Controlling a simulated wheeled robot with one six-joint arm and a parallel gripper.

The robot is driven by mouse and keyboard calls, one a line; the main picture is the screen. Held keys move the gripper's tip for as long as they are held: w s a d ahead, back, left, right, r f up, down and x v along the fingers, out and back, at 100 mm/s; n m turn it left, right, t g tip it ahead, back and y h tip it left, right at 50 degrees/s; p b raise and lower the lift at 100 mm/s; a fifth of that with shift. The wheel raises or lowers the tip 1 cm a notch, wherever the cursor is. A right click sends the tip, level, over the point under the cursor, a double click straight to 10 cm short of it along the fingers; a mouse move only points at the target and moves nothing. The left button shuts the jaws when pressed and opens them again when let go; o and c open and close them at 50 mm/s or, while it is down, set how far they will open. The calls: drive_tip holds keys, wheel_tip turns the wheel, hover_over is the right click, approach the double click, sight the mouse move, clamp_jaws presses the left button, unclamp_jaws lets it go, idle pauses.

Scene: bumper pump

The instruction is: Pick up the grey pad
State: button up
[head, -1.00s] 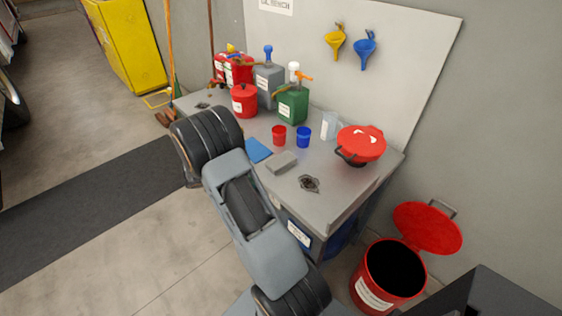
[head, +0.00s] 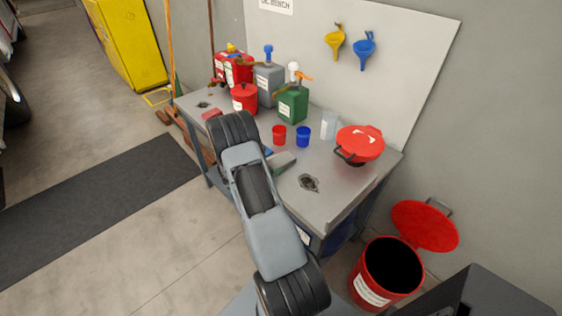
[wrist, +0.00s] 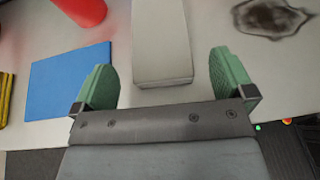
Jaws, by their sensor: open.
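The grey pad (wrist: 161,45) is a pale rectangular block lying on the metal bench. In the wrist view it runs away from me, centred between and beyond my two green fingertips. My gripper (wrist: 168,82) is open, with a finger to each side of the pad's near end and a gap on both sides; I cannot tell its height above the bench. In the head view the pad (head: 284,158) shows beside my arm, partly hidden by what seems to be a green finger.
A blue pad (wrist: 70,80) lies left of the grey one. A red cup (head: 279,135) and a blue cup (head: 303,137) stand behind it. A dark drain or stain (head: 309,183) is to the right. A red-lidded pan (head: 360,144) and a green can (head: 293,104) stand farther back.

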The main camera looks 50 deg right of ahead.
sight(276, 162)
drive_tip(key=shift+x, duration=1.7)
drive_tip(key=shift+c, duration=0.3)
drive_tip(key=shift+r, duration=0.1)
drive_tip(key=c, duration=0.9)
